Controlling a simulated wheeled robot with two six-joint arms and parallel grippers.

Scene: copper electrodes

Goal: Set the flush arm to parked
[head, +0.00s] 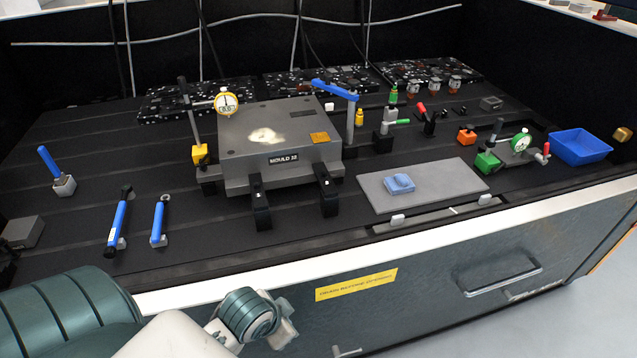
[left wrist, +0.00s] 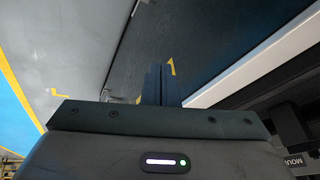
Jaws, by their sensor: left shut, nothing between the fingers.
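The likely flush arm is a blue bar (head: 335,90) on a grey upright post (head: 351,122) at the right rear of the mould block (head: 240,150) in the head view. The bar lies roughly level and points left, its free end by the block's back edge. No parked mark is readable. My left arm enters at the bottom left of the head view, in front of the bench and well away from the bar. My left gripper (left wrist: 161,84) shows in the left wrist view with its fingers together and empty. My right gripper is not in view.
A dial gauge (head: 226,103) stands at the block's left rear, and black clamps (head: 260,205) hold its front. Blue-handled tools (head: 117,222) lie left. A grey mat (head: 375,190) with a blue piece and a blue tray (head: 580,147) are right. The bench's white front edge (head: 240,284) separates my arm from them.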

